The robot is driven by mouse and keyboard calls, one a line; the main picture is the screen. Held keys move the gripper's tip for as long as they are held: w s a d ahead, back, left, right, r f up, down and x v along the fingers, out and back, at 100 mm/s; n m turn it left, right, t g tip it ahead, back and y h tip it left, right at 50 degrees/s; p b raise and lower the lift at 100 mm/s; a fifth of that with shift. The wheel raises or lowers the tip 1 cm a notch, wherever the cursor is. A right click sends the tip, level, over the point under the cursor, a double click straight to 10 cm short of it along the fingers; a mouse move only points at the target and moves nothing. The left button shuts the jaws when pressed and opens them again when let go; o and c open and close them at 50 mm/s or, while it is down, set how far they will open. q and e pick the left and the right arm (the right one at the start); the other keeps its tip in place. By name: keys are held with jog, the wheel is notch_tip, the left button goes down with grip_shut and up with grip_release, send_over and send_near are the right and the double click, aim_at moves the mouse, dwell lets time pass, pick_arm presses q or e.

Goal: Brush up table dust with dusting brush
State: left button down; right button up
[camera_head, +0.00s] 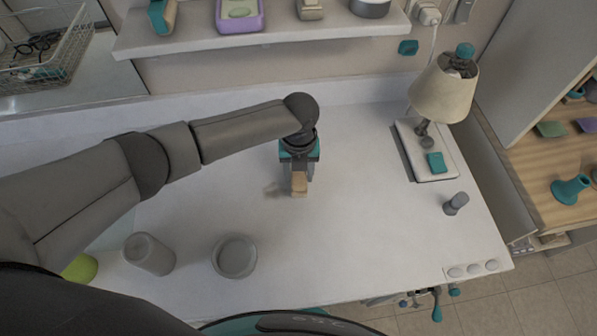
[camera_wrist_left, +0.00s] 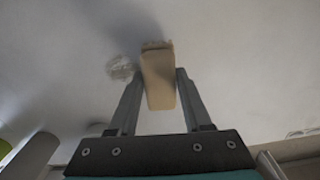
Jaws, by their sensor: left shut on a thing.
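My left gripper (camera_head: 299,178) is over the middle of the white table (camera_head: 360,240), pointing down. It is shut on the tan dusting brush (camera_head: 299,187). In the left wrist view the brush (camera_wrist_left: 158,80) sits between the two fingers (camera_wrist_left: 156,98), its far end close to the table. A small greyish dust patch (camera_head: 273,189) lies on the table just left of the brush; it also shows in the left wrist view (camera_wrist_left: 121,68). I cannot tell whether the bristles touch the table. My right gripper is not in view.
A grey cup (camera_head: 149,254) and a grey bowl (camera_head: 234,257) stand at the front left. A lamp (camera_head: 443,88) on a white base stands at the back right, with a small grey object (camera_head: 456,203) nearby. A shelf (camera_head: 260,38) overhangs the back. The table's right middle is clear.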

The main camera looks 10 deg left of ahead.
pick_arm(q)
jog(key=shift+f+b, duration=0.75)
jog(key=shift+f, duration=0.15)
dwell(1.0)
jog(key=shift+s+a+r+p, duration=0.1)
jog(key=shift+s+a+p, duration=0.15)
jog(key=shift+a+p, duration=0.5)
jog(key=shift+s+a, duration=0.25)
jog(key=shift+a, duration=0.65)
jog(key=shift+p, duration=0.3)
jog(key=shift+s+a+p, duration=0.25)
jog(key=shift+a+p, duration=0.25)
jog(key=shift+a, duration=0.4)
jog(key=shift+s+a, duration=0.2)
jog(key=shift+a, duration=0.55)
